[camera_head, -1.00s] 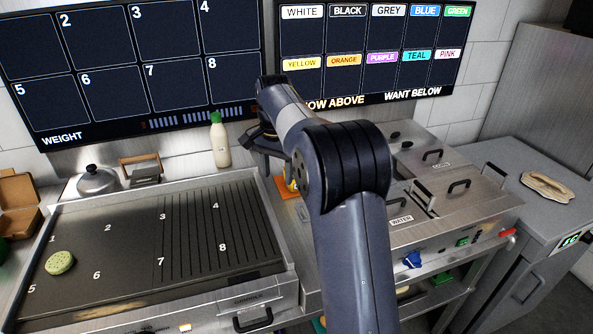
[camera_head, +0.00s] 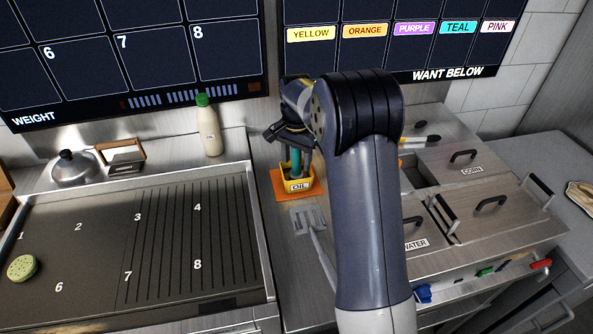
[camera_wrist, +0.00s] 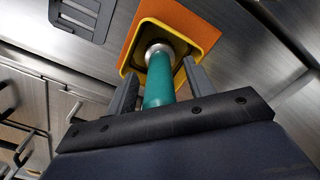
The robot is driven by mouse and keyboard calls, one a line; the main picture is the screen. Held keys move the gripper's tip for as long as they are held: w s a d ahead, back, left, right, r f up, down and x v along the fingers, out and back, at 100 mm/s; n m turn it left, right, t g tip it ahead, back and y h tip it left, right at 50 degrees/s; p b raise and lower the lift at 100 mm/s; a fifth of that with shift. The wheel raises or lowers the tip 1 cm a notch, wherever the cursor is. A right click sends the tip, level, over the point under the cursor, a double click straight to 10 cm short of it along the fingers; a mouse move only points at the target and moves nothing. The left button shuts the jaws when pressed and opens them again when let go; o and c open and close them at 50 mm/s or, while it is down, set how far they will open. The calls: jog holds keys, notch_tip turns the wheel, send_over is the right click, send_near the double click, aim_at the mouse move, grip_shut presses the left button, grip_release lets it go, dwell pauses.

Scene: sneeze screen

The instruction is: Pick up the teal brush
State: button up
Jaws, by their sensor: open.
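The teal brush (camera_wrist: 160,84) stands in a yellow container (camera_wrist: 205,30) in the wrist view. Its teal handle points up toward my gripper, and its metal collar sits inside the container. My gripper (camera_wrist: 158,80) is open, with one finger on each side of the handle; I cannot tell whether either finger touches it. In the head view the teal handle (camera_head: 296,160) shows below my gripper (camera_head: 285,138), above the yellow container labelled OIL (camera_head: 298,185). The brush's lower end is hidden in the container.
The container stands on an orange mat (camera_head: 281,186). A spatula (camera_head: 308,220) lies in front of it. A white bottle with a green cap (camera_head: 209,130) stands at the back left. The griddle (camera_head: 95,250) is on the left and lidded bins (camera_head: 500,215) are on the right.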

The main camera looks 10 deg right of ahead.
jog(key=shift+c, duration=0.3)
jog(key=c, duration=1)
notch_tip(320, 180, up, 10)
jog(key=shift+r+b, duration=0.1)
jog(key=shift+b, duration=0.4)
